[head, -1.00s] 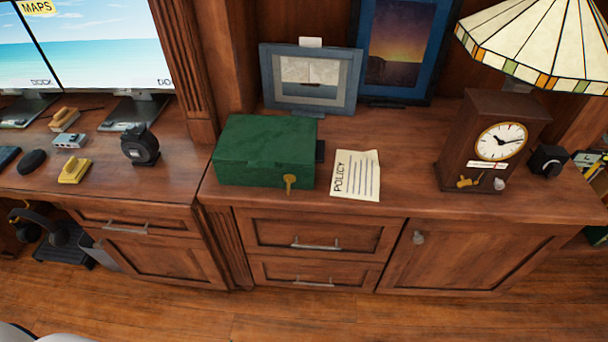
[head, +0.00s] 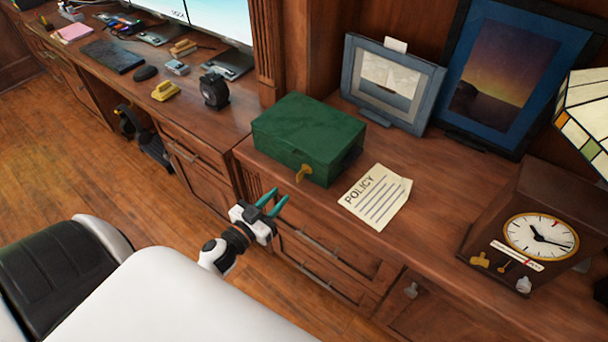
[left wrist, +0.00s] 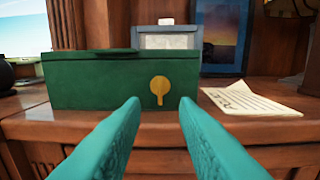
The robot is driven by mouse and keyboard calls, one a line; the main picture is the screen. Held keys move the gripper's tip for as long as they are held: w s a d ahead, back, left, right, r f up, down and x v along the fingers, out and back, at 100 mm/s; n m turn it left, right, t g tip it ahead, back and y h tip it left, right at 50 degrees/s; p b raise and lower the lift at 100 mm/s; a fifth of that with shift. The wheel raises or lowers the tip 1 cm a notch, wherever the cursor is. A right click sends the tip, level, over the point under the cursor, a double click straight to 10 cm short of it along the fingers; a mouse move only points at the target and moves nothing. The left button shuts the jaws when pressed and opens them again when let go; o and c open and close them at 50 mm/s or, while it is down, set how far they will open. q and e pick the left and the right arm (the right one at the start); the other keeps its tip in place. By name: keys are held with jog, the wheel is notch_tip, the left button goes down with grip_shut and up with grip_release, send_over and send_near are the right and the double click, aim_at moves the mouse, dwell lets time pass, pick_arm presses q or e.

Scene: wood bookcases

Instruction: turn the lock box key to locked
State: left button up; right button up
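The green lock box (head: 308,135) sits shut on the wooden counter, near its front edge. A brass key (head: 303,173) stands out of its front face. In the left wrist view the key (left wrist: 160,88) shows its round plate face-on with a short stem pointing down, on the box front (left wrist: 100,85). My left gripper (head: 273,204) is in front of the counter, below and short of the key. Its teal fingers (left wrist: 160,115) are apart with nothing between them, and the key shows beyond the gap. My right gripper is not in view.
A policy paper (head: 376,197) lies right of the box. A framed picture (head: 391,83) stands behind it, and a clock (head: 530,235) stands at the right. A tape measure (head: 214,91) is on the lower desk. A chair (head: 50,290) is at lower left.

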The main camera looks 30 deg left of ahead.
aim_at(300, 176)
pick_arm(q)
jog(key=w, duration=1)
jog(key=shift+d, duration=0.35)
grip_shut()
